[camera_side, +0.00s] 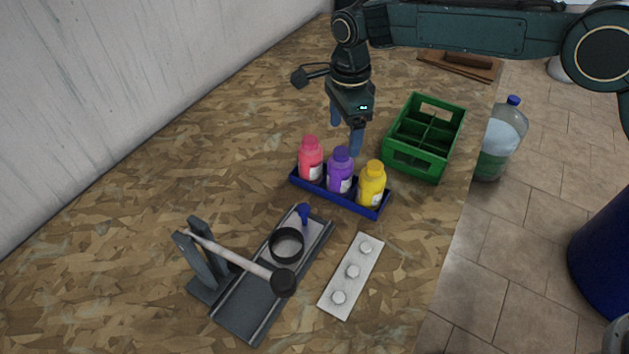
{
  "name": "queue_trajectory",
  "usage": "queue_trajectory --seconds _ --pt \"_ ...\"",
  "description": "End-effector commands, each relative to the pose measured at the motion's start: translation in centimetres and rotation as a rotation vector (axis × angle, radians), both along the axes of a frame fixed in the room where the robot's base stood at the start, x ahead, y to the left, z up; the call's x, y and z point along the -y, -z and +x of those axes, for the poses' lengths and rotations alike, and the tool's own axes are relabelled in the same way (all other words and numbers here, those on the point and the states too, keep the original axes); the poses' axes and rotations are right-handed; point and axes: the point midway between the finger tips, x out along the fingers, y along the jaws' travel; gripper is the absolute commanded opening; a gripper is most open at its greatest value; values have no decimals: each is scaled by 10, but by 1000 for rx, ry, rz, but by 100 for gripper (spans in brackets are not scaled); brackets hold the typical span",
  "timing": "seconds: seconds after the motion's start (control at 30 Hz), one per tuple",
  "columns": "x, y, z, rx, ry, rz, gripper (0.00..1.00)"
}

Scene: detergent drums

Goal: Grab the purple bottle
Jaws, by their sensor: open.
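The purple bottle (340,172) stands upright in the middle of a blue tray (345,202), with a white label low on its side. A pink bottle (310,160) stands to its left and a yellow bottle (372,185) to its right in the same tray. My gripper (346,134) points down just behind and above the bottles. Its blue fingers are apart and nothing shows between them. The nearer finger ends close to the purple cap in the picture; I cannot tell the gap in depth.
A green divided crate (425,137) stands right of the tray. In front are a grey fixture (258,305) with a mallet (283,282) and black ring (287,244), and a white strip (351,277) with round knobs. The board is clear at left.

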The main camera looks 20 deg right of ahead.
Motion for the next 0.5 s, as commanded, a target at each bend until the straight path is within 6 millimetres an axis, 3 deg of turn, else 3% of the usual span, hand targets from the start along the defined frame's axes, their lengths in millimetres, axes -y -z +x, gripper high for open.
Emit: queue_trajectory --seconds 0.3,0.5 --pt "0 46 0 -1 0 -1 75" --pt "0 55 0 0 -1 0 75"
